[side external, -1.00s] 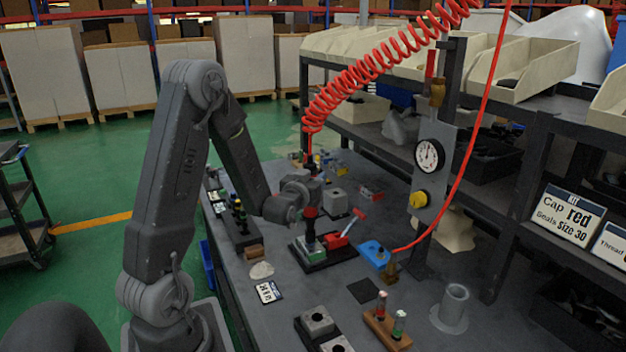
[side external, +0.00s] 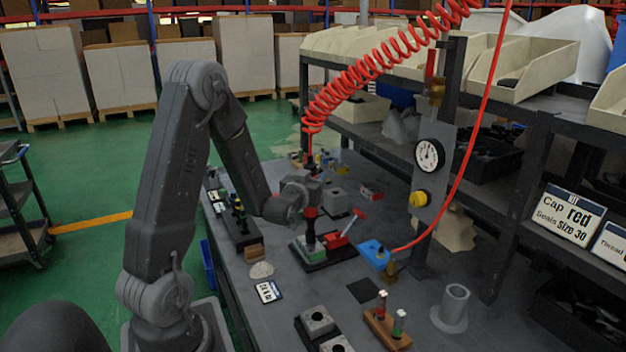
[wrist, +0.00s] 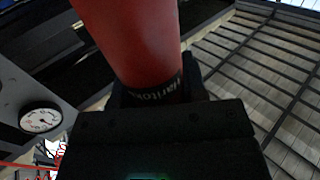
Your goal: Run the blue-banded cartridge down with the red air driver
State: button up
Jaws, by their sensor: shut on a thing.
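My gripper (side external: 308,204) is shut on the red air driver (wrist: 130,40), whose red body with a black lettered collar fills the top middle of the wrist view. I cannot tell whether the tip touches anything. The blue-banded cartridge cannot be made out; the area under the driver is too small to read.
A coiled red hose (side external: 345,88) hangs above. A gauge panel (side external: 430,155) with a yellow knob stands right of the fixture. A dark rack (side external: 240,230) stands left.

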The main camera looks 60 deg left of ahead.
jog(key=shift+f, duration=0.25)
dwell(1.8)
jog(key=shift+r, duration=0.15)
jog(key=shift+r, duration=4.4)
